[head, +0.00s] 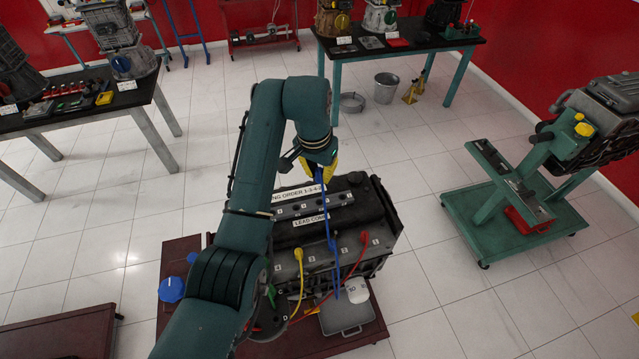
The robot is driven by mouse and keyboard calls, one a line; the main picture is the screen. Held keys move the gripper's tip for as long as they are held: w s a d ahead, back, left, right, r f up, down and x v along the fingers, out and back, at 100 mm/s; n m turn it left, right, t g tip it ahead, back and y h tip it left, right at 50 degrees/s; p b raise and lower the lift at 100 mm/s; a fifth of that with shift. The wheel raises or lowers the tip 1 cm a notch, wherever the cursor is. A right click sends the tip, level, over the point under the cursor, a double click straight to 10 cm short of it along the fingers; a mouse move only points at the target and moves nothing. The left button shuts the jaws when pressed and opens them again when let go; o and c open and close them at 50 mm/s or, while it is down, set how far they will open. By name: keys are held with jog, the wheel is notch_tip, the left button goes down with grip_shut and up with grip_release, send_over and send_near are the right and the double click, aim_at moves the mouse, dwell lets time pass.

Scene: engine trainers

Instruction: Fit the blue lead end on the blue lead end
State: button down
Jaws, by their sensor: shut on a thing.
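My gripper (318,172), with yellow fingers, is above the back part of the engine block. It is shut on a blue lead (325,211) near its upper end; the fingers partly hide that end. The lead hangs down in front of the engine. A thicker blue part (332,245) shows beside the numbered front row, and blue continues down to near the tray. I cannot tell whether this part is seated or only hangs there. The engine (384,218) carries white labels about firing order and leads.
A yellow lead (299,270) and a red lead (364,239) rise at the engine's front row. A green lead end (271,292) is by my arm. A grey tray (345,327) and white cup (357,290) are in front. A blue cap (171,289) is left. A green stand (500,225) is right.

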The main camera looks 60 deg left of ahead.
jog(key=shift+r+p, duration=0.2)
jog(key=shift+p, duration=0.55)
jog(key=s+d+p, duration=0.8)
jog(key=s+d, duration=1.1)
jog(key=s, duration=0.4)
jog(key=shift+d+f, duration=0.15)
jog(key=shift+d, duration=0.05)
dwell(0.3)
notch_tip(320, 180, down, 10)
jog(key=b, duration=0.3)
dwell(1.0)
jog(key=shift+r+g+p, duration=0.2)
jog(key=shift+g+p, duration=0.1)
jog(key=shift+p, duration=0.35)
jog(key=shift+h+p, duration=0.4)
jog(key=shift+p, duration=0.2)
